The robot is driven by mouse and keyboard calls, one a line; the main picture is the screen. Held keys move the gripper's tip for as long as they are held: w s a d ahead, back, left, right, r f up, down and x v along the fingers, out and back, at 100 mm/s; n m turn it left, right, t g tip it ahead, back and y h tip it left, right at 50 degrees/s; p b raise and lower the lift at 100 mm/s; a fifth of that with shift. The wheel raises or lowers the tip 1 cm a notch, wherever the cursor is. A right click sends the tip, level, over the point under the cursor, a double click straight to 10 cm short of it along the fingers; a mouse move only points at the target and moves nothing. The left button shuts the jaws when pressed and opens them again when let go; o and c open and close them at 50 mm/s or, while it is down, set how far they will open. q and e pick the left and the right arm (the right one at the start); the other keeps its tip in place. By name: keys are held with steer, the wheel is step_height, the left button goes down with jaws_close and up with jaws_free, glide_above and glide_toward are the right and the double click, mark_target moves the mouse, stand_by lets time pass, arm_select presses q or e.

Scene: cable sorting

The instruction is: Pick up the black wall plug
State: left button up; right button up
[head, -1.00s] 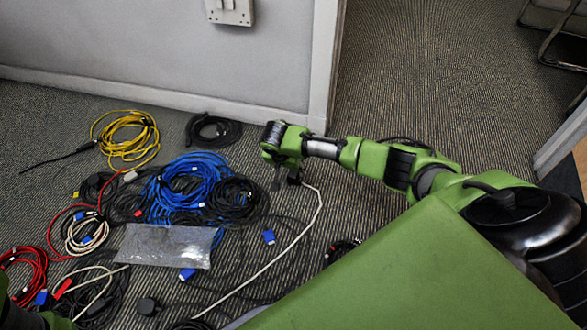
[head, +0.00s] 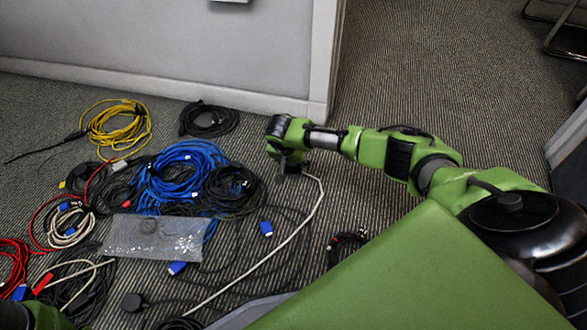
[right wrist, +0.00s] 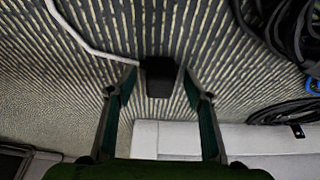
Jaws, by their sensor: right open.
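A black wall plug (right wrist: 159,77) lies on the striped carpet in the right wrist view, at the end of a pale cable (right wrist: 80,42). It shows between the two fingers of my right gripper (right wrist: 158,92), which is open with a gap on each side. In the head view, the right gripper (head: 283,166) points down near the cable's upper end, and the plug there is mostly hidden by it.
Coiled blue (head: 183,168), yellow (head: 120,125) and black (head: 208,119) cables lie left of the right gripper. A clear plastic bag (head: 153,238) lies in front of them. The wall (head: 160,55) stands close behind. Bare carpet (head: 420,90) is free at the upper right.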

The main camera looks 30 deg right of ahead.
steer(key=c, duration=1.2)
